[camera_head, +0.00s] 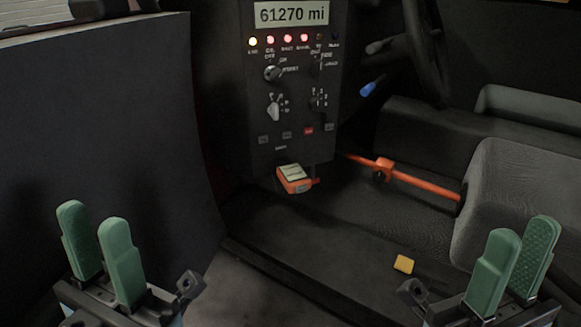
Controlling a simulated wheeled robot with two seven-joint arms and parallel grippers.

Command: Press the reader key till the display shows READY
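An orange reader (296,185) with a pale top face sits at the bottom edge of the dark instrument panel (262,95). Its key and any text on its small face are too small to make out. A display (291,14) at the top of the panel reads "61270 mi". My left gripper (92,219) is at the lower left, green fingers apart and empty, well away from the reader. My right gripper (523,229) is at the lower right, fingers apart and empty, also far from it.
Several lit lamps (287,39) and knobs (274,106) are on the panel. An orange bar (420,183) runs right from near the reader to the grey seat (515,205). A yellow block (404,264) lies on the dark floor. A steering wheel (428,50) is behind.

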